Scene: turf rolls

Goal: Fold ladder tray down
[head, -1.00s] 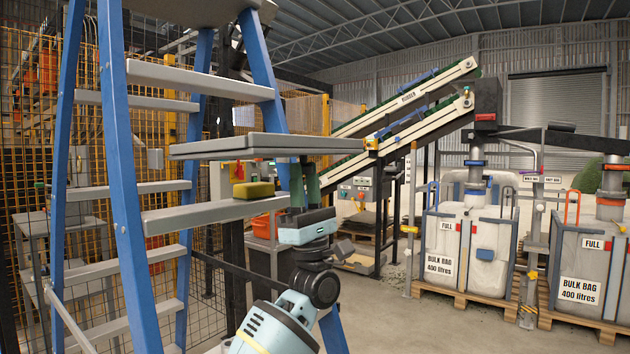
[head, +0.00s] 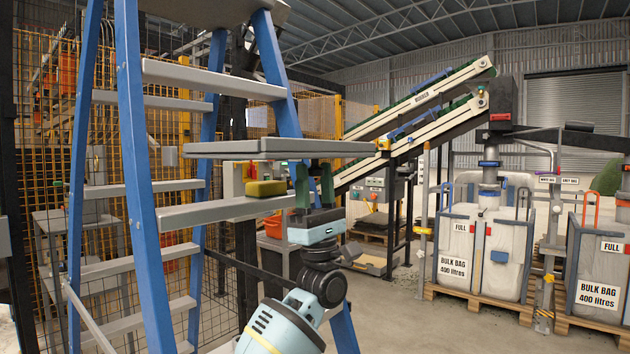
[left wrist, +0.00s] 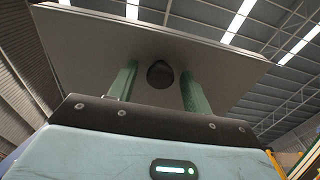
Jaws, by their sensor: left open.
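The ladder tray (head: 270,149) is a flat grey plate that stands out level from the blue stepladder (head: 136,170). Its underside (left wrist: 100,52) fills much of the left wrist view, with a dark round knob (left wrist: 160,74) on it. My left gripper (head: 314,174) is under the tray's right half, with its green fingers pointing up. In the left wrist view the open fingers (left wrist: 158,82) stand on either side of the knob, apart from it. The fingertips are close to the underside; I cannot tell if they touch it. My right gripper is not in view.
A yellow sponge-like block (head: 266,188) lies on a grey ladder step (head: 215,212) just left of my left gripper. A yellow mesh fence (head: 45,130) stands behind the ladder. Bulk bags (head: 487,250) on pallets and a conveyor (head: 420,115) are at the right. The floor between is largely clear.

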